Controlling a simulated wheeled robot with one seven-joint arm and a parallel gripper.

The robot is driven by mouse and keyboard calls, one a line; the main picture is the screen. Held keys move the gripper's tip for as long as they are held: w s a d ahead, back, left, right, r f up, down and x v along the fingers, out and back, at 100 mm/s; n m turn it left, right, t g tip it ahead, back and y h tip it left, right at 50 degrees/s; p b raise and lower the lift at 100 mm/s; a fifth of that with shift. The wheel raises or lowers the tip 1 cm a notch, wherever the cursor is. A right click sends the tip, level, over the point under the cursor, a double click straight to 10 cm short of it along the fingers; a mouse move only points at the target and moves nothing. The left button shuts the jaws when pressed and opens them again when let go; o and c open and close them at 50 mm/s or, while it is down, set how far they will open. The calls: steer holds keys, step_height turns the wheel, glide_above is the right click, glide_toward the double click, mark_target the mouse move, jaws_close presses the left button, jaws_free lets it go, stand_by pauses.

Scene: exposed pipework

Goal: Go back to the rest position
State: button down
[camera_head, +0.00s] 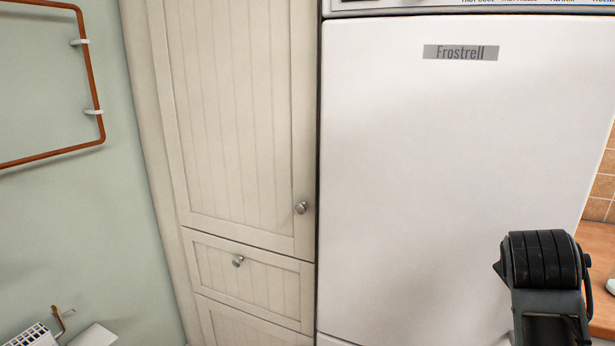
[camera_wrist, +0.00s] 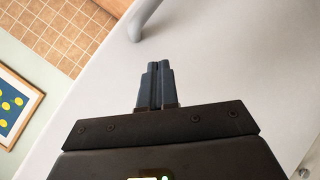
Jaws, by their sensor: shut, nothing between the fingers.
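My gripper (camera_wrist: 157,68) shows in the wrist view with its two dark fingers together and nothing between them. It is in front of a large white surface. In the head view a dark part of my arm stands at the lower right, in front of the white fridge (camera_head: 440,160) marked "Frostrell". The fingers cannot be made out there.
A cream cupboard (camera_head: 230,110) with round knobs stands left of the fridge, its doors and drawer shut. Copper pipe (camera_head: 95,85) runs on the green wall. A wooden worktop (camera_head: 600,255) is at the right. The wrist view shows a grey handle (camera_wrist: 139,22) beyond the fingers and a framed picture (camera_wrist: 15,103).

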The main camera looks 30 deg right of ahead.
steer(key=s+a+f+n+t+y, duration=0.1)
steer(key=a+f+n+t+y, duration=0.1)
steer(key=a+f+n+t, duration=0.5)
steer(key=s+a+f+t+y, duration=0.1)
steer(key=a+f+t+y, duration=0.2)
steer(key=a, duration=0.9)
steer(key=s+a+r+m+t+y, duration=0.1)
steer(key=s+a+m+y, duration=0.2)
steer(key=s+a, duration=1.3)
steer(key=a+y+b, duration=0.1)
steer(key=y, duration=0.2)
steer(key=shift+s+t, duration=0.3)
steer(key=shift+s, duration=0.05)
steer(key=shift+r, duration=0.1)
